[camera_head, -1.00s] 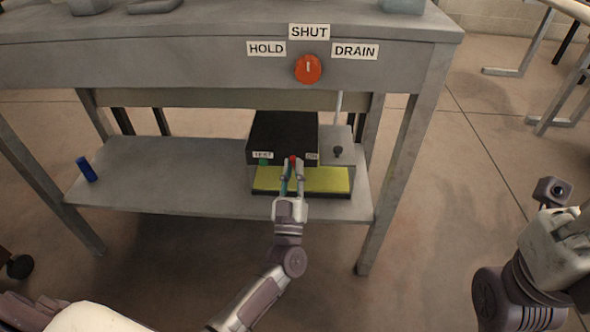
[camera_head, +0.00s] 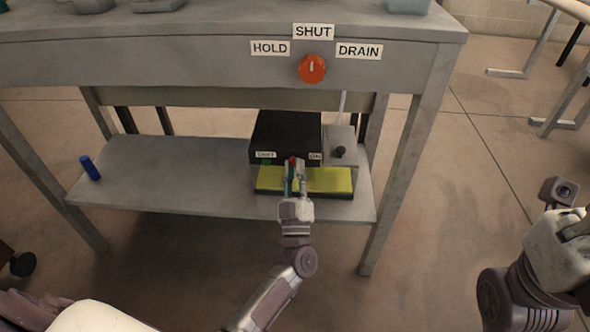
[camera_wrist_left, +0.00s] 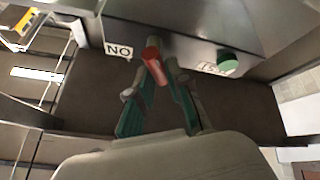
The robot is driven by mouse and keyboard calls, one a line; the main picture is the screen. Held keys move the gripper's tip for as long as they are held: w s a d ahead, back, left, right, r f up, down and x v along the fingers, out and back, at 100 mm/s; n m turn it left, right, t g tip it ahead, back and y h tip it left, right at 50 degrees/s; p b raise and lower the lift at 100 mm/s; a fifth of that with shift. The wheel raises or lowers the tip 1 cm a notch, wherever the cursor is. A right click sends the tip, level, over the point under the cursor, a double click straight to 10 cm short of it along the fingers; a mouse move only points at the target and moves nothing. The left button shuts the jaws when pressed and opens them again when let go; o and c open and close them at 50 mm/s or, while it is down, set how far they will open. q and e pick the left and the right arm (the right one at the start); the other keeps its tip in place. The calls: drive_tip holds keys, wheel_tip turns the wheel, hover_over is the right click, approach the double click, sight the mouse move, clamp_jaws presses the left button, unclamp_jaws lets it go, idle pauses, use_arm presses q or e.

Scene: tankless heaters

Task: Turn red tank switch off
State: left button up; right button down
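A black box (camera_head: 285,136) stands on the lower shelf. A red switch (camera_head: 293,161) is on its front, near the ON label (camera_head: 315,156). My left gripper (camera_head: 295,168) is at the box front, its fingers on either side of the red switch. In the left wrist view the red switch (camera_wrist_left: 153,62) is between the narrowing fingertips (camera_wrist_left: 161,68). I cannot tell whether they press on it. A green button (camera_wrist_left: 228,62) sits beside a partly hidden label. My right gripper is at the right edge, and its fingers are not clear.
A yellow panel (camera_head: 330,180) lies below the black box. Above, the table front has a red-orange knob (camera_head: 312,68) with HOLD, SHUT and DRAIN labels. The left half of the shelf (camera_head: 180,180) is mostly clear.

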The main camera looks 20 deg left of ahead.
use_arm(q)
drive_tip(key=o, duration=0.3)
drive_tip(key=shift+o, duration=0.2)
drive_tip(key=v, duration=1.2)
